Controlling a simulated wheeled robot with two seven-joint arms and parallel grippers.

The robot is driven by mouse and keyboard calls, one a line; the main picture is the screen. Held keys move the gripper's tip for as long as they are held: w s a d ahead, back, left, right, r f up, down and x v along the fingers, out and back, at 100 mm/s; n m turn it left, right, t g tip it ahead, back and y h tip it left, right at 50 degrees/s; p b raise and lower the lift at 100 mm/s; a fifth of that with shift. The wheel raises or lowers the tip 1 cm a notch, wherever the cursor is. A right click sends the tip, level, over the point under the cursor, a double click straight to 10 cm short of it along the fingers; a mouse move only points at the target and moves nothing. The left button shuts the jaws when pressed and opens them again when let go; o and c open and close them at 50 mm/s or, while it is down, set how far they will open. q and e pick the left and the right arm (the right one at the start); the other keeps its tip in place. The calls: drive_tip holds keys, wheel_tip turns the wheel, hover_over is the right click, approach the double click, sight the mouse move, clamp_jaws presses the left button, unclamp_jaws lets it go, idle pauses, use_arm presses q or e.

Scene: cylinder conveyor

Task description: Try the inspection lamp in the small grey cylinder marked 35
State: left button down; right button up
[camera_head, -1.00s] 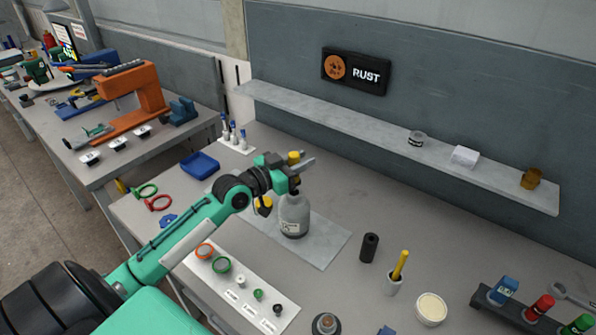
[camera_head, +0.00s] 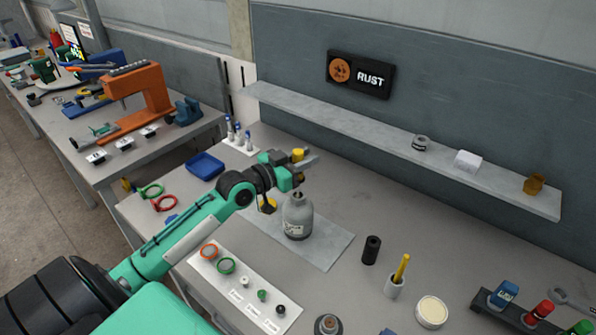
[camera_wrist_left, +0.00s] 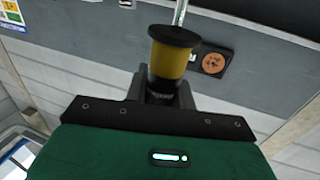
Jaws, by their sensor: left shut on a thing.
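The small grey cylinder (camera_head: 297,218) stands upright on a light mat in the middle of the bench. It has a dark neck and a pale label whose marking is too small to read. My left gripper (camera_head: 300,163) is shut on the inspection lamp (camera_head: 298,154), just above the cylinder's neck. The lamp has a yellow body and black end in the left wrist view (camera_wrist_left: 172,62), with a thin metal rod beyond it. Whether the lamp's lower end touches or enters the neck cannot be told. My right gripper is not in view.
A black cylinder (camera_head: 371,249), a white cup with a yellow stick (camera_head: 395,287) and a round cream-topped pot (camera_head: 431,311) stand to the right. A white board (camera_head: 212,269) with rings lies in front. A blue tray (camera_head: 205,166) is behind left. A shelf (camera_head: 350,131) runs along the wall.

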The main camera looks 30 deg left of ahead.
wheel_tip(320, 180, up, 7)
drive_tip(key=p, duration=0.6)
idle(0.5)
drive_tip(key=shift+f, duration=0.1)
idle(1.1)
